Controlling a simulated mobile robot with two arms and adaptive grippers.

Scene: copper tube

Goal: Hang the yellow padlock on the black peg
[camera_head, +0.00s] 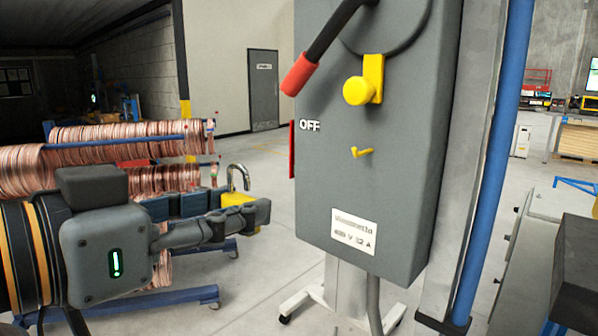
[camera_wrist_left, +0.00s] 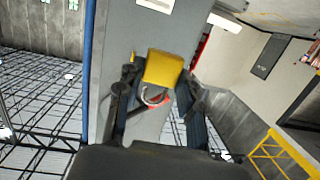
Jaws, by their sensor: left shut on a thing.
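The yellow padlock (camera_head: 236,199) is between the fingertips of my left gripper (camera_head: 236,213), which is shut on its body. Its grey shackle (camera_head: 238,170) points up; I cannot tell whether it is open. In the left wrist view the padlock (camera_wrist_left: 163,69) sits between both fingers. The padlock is left of the grey switch box (camera_head: 350,195), apart from it in the head view. A small yellow hook-like peg (camera_head: 361,152) sticks out of the box front, right of the "OFF" mark. I see no clearly black peg. My right gripper is not in view.
A black lever with a red grip (camera_head: 299,75) and a yellow knob (camera_head: 360,90) jut out above the small peg. A blue post (camera_head: 495,150) stands right of the box. Copper coils on a rack (camera_head: 120,135) lie behind my left arm.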

